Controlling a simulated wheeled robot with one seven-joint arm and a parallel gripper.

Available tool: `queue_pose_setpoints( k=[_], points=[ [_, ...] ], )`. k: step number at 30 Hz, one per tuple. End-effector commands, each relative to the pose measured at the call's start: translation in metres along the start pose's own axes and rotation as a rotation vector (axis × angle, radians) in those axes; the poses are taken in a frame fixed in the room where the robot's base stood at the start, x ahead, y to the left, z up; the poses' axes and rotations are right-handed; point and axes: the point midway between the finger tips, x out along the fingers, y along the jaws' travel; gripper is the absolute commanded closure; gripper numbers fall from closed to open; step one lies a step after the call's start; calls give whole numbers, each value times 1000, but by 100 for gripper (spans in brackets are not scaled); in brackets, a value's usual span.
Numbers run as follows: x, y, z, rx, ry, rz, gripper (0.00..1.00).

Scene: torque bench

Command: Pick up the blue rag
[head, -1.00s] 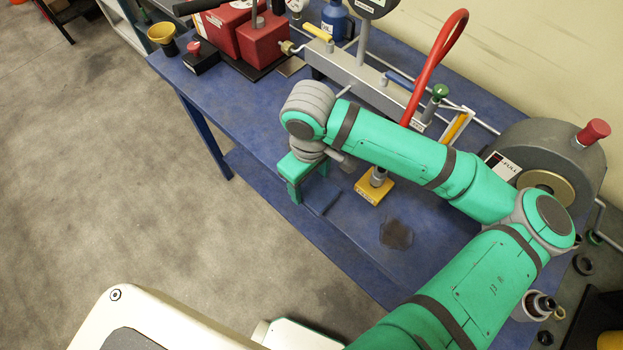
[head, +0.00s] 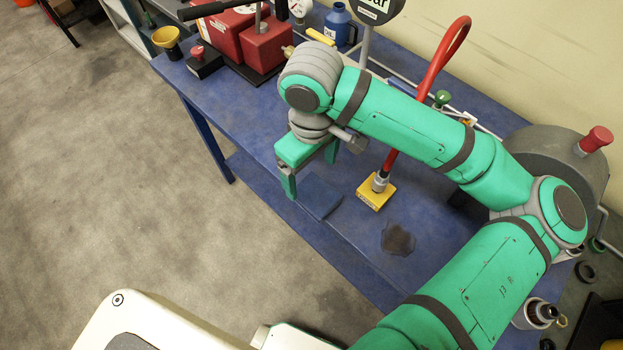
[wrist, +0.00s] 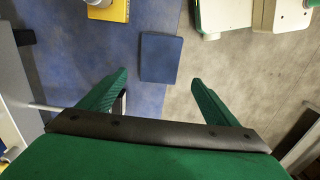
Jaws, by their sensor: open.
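The blue rag (head: 320,196) is a flat, folded dark-blue square at the front edge of the blue bench, beside the yellow block. In the wrist view the rag (wrist: 161,58) lies ahead of the fingertips, roughly centred between them. My gripper (head: 308,178) is green, open and empty, above the bench just behind and left of the rag. In the wrist view my gripper (wrist: 158,78) shows both fingers wide apart. The gap in height between fingers and rag is hard to tell.
A yellow block (head: 375,194) with a red hose (head: 440,70) stands right of the rag. A dark stain (head: 397,240) marks the blue bench (head: 350,238). Red boxes (head: 265,45) and a yellow funnel cup (head: 167,42) stand at the back left. Open floor lies left.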

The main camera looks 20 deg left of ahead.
Motion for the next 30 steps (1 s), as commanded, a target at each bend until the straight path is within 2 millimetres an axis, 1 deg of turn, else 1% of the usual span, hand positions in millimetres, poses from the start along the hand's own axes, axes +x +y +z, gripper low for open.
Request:
queue_pose_setpoints(
  k=[1, 3, 7, 11, 19, 21, 23, 26, 27, 29, 30],
  points=[
    [-8, 0, 0, -2, 1, 1, 16],
    [-17, 0, 0, -1, 0, 2, 16],
    [-28, 0, 0, 0, 0, 1, 16],
    [-32, 0, 0, 0, -1, -1, 16],
    [-32, 0, 0, 0, 0, 0, 16],
    [-35, 1, -4, -1, 13, 11, 16],
    [-43, 4, -15, -2, 46, 38, 16],
    [-75, 13, -53, 1, 171, 132, 16],
    [-95, 17, -73, 4, 245, 182, 16],
    [-135, 21, -107, 15, 379, 259, 16],
    [-166, 22, -128, 26, 478, 308, 16]
  ],
)
